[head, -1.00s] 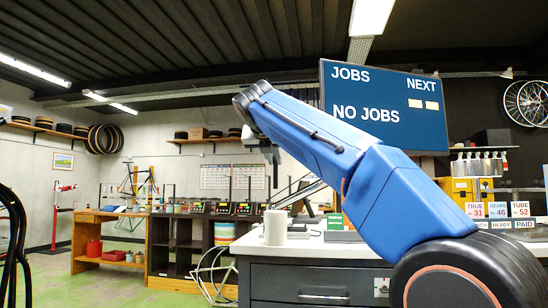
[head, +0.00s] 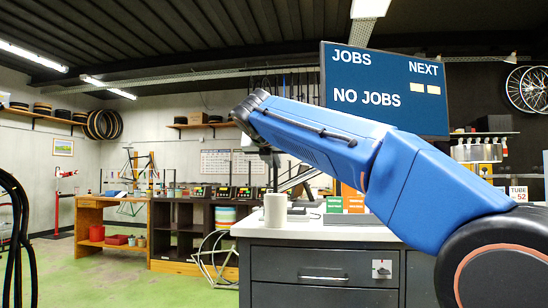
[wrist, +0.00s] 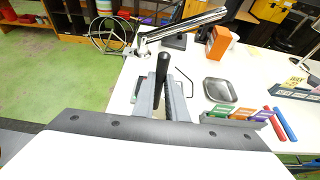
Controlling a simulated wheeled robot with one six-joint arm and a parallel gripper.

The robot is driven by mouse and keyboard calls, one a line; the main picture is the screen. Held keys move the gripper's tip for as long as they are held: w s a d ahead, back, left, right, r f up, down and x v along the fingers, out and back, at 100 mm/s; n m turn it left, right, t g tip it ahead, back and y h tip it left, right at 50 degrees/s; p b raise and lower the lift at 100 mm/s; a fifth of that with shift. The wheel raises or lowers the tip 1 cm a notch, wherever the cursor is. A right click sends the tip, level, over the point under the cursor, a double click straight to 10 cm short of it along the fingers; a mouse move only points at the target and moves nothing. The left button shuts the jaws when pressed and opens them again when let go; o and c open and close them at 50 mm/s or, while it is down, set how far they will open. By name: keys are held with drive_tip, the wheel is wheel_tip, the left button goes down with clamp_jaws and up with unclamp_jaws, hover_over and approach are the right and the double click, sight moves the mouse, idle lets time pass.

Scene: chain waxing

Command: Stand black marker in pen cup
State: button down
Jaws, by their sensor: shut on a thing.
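The black marker (wrist: 162,72) is held upright between the two grey fingers of my gripper (wrist: 164,88) in the wrist view. In the head view my gripper (head: 268,153) hangs at the end of my blue arm, with the thin dark marker (head: 275,178) pointing down. A pale, plain cup (head: 275,212) stands upright on the white bench, directly below the marker in the picture. The marker's lower end is close to the cup's rim; I cannot tell whether it is inside. I cannot make out the cup in the wrist view.
The white bench top (wrist: 200,70) bears a grey metal dish (wrist: 220,90), an orange box (wrist: 219,42), a silver jointed arm (wrist: 180,28), coloured small boxes (wrist: 238,112) and red and blue pens (wrist: 284,124). The bench's left edge is near the cup.

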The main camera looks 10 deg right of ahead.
sight(275, 185)
drive_tip(key=shift+f, duration=3.1)
drive_tip(key=c, duration=1.7)
unclamp_jaws()
drive_tip(key=v, duration=1.7)
drive_tip(key=shift+s+r, duration=0.1)
drive_tip(key=shift+s, duration=0.1)
